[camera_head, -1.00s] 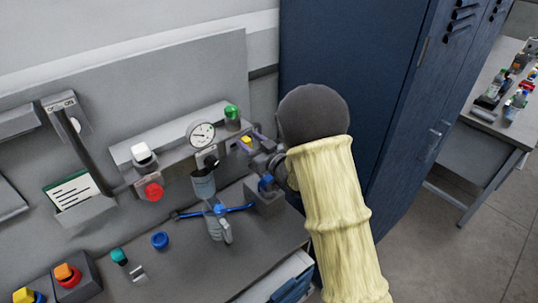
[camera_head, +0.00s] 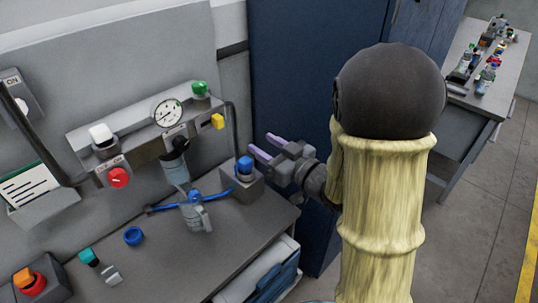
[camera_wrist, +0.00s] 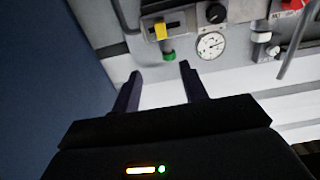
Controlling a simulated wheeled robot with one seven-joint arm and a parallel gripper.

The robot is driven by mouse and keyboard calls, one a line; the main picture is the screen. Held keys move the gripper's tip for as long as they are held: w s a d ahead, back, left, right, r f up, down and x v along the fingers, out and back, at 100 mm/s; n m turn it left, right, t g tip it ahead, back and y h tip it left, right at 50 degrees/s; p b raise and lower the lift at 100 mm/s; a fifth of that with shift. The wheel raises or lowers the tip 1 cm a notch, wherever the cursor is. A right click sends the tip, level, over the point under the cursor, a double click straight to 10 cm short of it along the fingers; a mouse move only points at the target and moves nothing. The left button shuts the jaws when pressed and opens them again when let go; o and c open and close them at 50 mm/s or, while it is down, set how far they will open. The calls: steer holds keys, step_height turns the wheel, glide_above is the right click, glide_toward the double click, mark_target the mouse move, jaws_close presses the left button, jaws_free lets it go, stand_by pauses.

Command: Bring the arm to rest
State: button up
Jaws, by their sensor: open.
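My gripper (camera_head: 264,147) is open and empty. In the head view it is held in the air to the right of the machine's panel, above and right of the grey block with a blue button (camera_head: 244,165). Its two purple-grey fingers point left toward the panel. In the wrist view my gripper (camera_wrist: 158,80) shows its two fingers apart with nothing between them. My arm, in a pale yellow sleeve with a dark joint, fills the right middle of the head view.
The panel carries a gauge (camera_head: 167,112), a green button (camera_head: 200,88), a yellow switch (camera_head: 217,121) and a red knob (camera_head: 118,177). A blue-handled fixture (camera_head: 193,199) stands on the bench. A blue locker (camera_head: 290,80) is behind my gripper. A second table (camera_head: 505,60) stands far right.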

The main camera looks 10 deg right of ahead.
steer(key=shift+s+d, duration=0.25)
steer(key=shift+w+f, duration=0.1)
stand_by(0.3)
steer(key=s+d+f+m+g+h, duration=0.1)
steer(key=d+f+m+g+h, duration=0.35)
steer(key=d+f+h, duration=0.45)
steer(key=s+f+m+g+h, duration=0.2)
steer(key=s+g, duration=0.5)
steer(key=s, duration=0.6)
steer(key=shift+s+a+f+m, duration=0.35)
steer(key=shift+f+m, duration=0.25)
steer(key=shift+m, duration=0.05)
